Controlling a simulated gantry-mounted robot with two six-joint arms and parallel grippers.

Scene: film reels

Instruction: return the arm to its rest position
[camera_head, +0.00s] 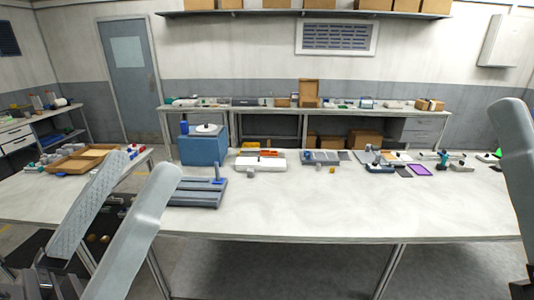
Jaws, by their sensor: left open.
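My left gripper (144,167) is large at the lower left of the head view. Its two long grey fingers point up and away, with a clear gap between them, and it is open. I see nothing held between the fingers. One pale grey part of my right gripper (516,160) shows at the right edge. The rest of it is out of frame, so I cannot tell whether it is open or shut.
A long pale worktable (300,208) spans the middle, its front mostly clear. A grey slotted stand (196,192) is just right of my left fingers. A blue box (203,150) and a white device (262,163) stand farther back. A brown tray (62,164) lies left.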

